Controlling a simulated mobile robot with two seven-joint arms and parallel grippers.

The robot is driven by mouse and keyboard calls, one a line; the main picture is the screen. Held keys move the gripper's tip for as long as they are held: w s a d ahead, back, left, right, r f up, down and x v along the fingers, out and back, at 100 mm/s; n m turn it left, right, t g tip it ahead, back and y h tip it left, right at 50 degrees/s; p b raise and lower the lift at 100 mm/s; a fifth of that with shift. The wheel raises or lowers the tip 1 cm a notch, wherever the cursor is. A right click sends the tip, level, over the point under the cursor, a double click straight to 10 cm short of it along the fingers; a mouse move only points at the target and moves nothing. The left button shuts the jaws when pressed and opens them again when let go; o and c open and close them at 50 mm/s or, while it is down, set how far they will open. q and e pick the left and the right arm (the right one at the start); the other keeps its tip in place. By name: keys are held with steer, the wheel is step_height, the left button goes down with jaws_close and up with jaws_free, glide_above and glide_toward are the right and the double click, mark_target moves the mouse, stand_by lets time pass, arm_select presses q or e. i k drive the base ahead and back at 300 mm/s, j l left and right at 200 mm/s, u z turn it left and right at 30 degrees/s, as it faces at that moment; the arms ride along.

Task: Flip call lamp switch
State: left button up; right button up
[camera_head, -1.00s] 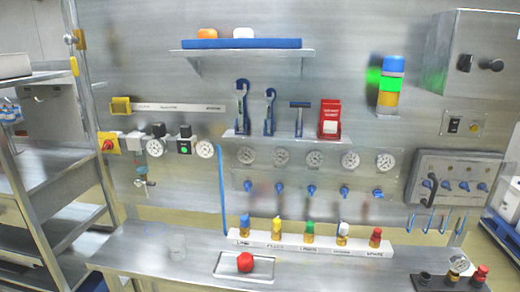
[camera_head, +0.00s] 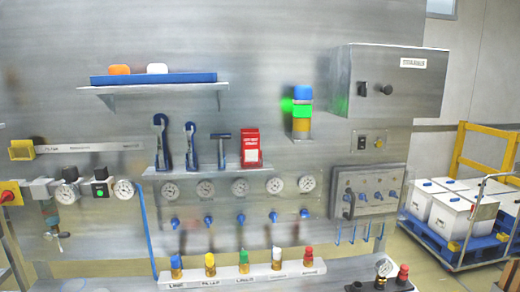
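A stack lamp (camera_head: 302,112) with blue, green and amber sections is mounted on the steel wall, right of centre; its green section is bright. A small switch plate (camera_head: 368,142) is on the wall to its right, with a black switch (camera_head: 361,143) and a yellow part (camera_head: 379,142). The box's label is too small to read surely, and I cannot tell which switch is the call lamp's. Neither gripper is in view.
A shelf with a blue tray (camera_head: 153,78), hanging tools, a red holder (camera_head: 250,147), gauges and blue valves cover the wall. A cart with white boxes (camera_head: 462,212) is at right.

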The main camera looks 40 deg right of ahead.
mark_target(362, 141)
steer(key=z, duration=1.9)
